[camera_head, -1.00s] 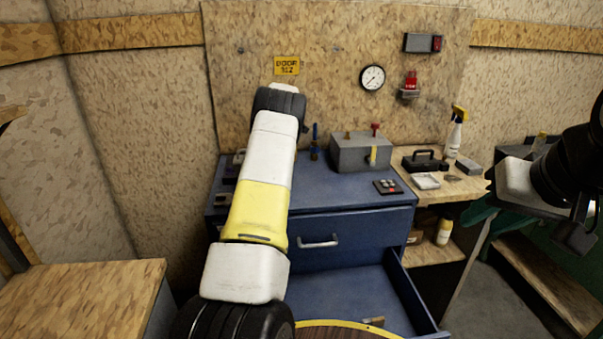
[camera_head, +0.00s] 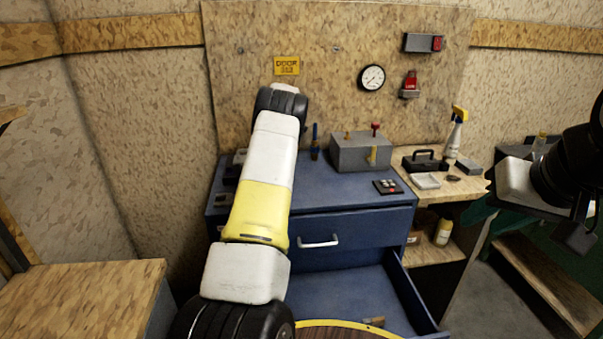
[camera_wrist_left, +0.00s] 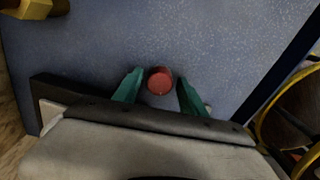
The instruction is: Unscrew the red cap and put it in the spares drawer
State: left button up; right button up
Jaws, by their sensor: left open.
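A round red cap (camera_wrist_left: 160,80) shows from above in the left wrist view, over a speckled blue surface (camera_wrist_left: 225,40). My left gripper (camera_wrist_left: 160,88) is open, with one green finger on each side of the cap. I cannot tell if the fingers touch it. In the head view my left arm hides that gripper. A grey box (camera_head: 362,153) on the blue cabinet carries a red-topped post (camera_head: 375,127). The cabinet's lower drawer (camera_head: 340,295) stands open.
A brush-like piece (camera_head: 373,321) lies in the open drawer. A round yellow-rimmed top (camera_head: 345,328) is in front of it. A black-handled case (camera_head: 425,161), a white tray (camera_head: 426,181) and a spray bottle (camera_head: 456,135) stand on the side bench. A wooden-topped unit (camera_head: 80,300) is at left.

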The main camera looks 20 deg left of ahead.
pick_arm(q)
jog(key=m, duration=1.9)
jog(key=shift+m, duration=0.3)
